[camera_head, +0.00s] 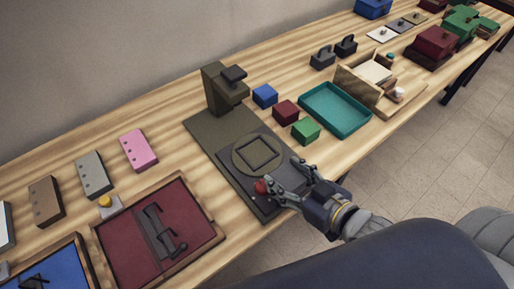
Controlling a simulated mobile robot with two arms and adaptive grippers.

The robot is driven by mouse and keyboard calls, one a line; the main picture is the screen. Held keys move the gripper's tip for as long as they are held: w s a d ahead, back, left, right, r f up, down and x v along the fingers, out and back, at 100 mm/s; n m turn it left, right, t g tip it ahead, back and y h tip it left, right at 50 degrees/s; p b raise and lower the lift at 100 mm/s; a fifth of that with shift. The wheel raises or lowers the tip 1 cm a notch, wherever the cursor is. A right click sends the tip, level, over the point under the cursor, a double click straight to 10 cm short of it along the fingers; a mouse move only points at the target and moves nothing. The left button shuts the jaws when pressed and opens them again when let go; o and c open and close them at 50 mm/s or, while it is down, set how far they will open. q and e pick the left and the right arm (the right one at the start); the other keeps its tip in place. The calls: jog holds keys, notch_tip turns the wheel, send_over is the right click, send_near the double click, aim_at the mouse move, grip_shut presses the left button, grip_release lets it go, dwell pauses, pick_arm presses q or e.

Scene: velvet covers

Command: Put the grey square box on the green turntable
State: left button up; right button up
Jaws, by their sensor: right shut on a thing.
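My right gripper (283,181) is at the front of an olive-grey press-like stand, with its fingers around a small red knob (262,187) low on the stand's base. Behind the knob, a round olive disc (253,165) with a square outline lies flat and empty on the base; I cannot tell whether it is the green turntable. No clear grey square box shows. A grey block (94,174) with small holes stands at the left, and a small grey tile with a knob (399,25) lies at the far right. My left gripper is not in view.
Blue (265,95), dark red (285,112) and green (306,130) cubes stand right of the stand, beside a teal tray (335,107). The stand's upright (218,91) rises behind the disc. A dark red framed panel (125,240) lies to the left.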

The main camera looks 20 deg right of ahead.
jog(key=w, duration=0.5)
jog(key=w+a+f+p, duration=0.1)
jog(key=w, duration=0.4)
jog(key=w+a+p, duration=0.1)
jog(key=w, duration=0.4)
jog(key=shift+a+f, duration=0.15)
jog(key=shift+f, duration=0.05)
jog(key=shift+w+f, duration=0.1)
jog(key=shift+w, duration=0.1)
jog(key=shift+f+p, duration=0.45)
jog(key=shift+f, duration=1.25)
jog(key=shift+f, duration=0.1)
jog(key=o, duration=1.1)
